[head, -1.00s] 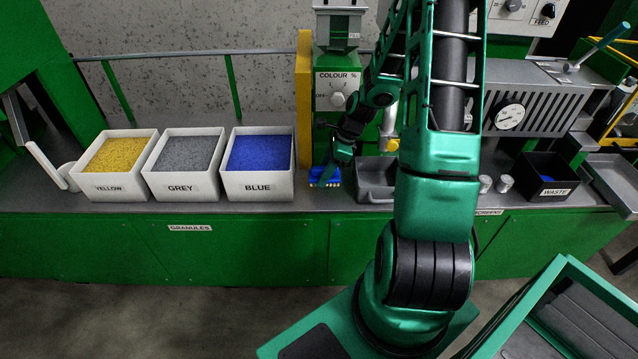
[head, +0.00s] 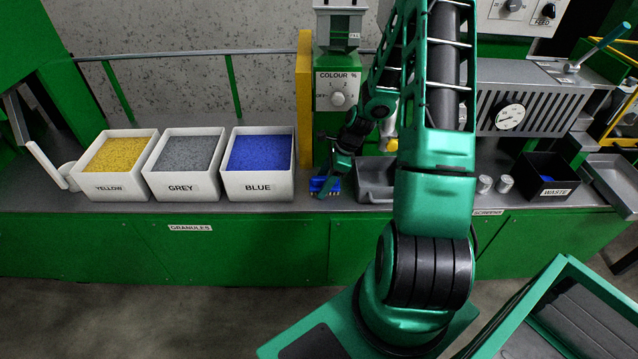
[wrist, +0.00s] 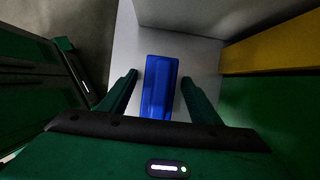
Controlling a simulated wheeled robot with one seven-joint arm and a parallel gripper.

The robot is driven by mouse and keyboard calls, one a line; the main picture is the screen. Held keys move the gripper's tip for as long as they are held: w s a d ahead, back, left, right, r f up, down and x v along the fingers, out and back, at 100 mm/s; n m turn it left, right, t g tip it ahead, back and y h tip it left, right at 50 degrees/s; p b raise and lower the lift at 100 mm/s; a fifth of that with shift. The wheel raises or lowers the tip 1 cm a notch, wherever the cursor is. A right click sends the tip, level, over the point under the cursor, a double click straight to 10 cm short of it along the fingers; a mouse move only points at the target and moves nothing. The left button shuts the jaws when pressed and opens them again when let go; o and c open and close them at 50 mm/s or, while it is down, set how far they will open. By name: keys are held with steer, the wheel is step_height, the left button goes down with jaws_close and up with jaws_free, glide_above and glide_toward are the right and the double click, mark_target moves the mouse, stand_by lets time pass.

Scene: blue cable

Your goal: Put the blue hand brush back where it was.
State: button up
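The blue hand brush (head: 324,185) lies on the grey bench top, right of the BLUE bin and near the bench's front edge. Pale bristle tips show along its front side in the head view. In the wrist view the brush (wrist: 160,88) is a long blue block between my fingers, with a gap visible on each side. My gripper (wrist: 160,79) is open around it. In the head view my gripper (head: 330,183) is low over the brush and hides part of it.
The BLUE granule bin (head: 258,187) stands close on the left, with a yellow post (head: 303,95) behind. A dark grey tray (head: 375,193) is close on the right. The colour dial box (head: 338,92) stands behind. The WASTE box (head: 553,194) is far right.

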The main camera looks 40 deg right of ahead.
steer(key=v, duration=1.2)
steer(key=shift+s, duration=0.1)
steer(key=s+a+r+n+g+h, duration=0.1)
steer(key=s+a+r+n, duration=0.2)
steer(key=s+r+n, duration=0.6)
steer(key=s+a+r+n+g+h, duration=0.1)
steer(key=s+a+r+n, duration=0.3)
steer(key=s+r+n, duration=0.5)
steer(key=s+h, duration=0.1)
steer(key=s, duration=0.7)
steer(key=shift+g, duration=0.3)
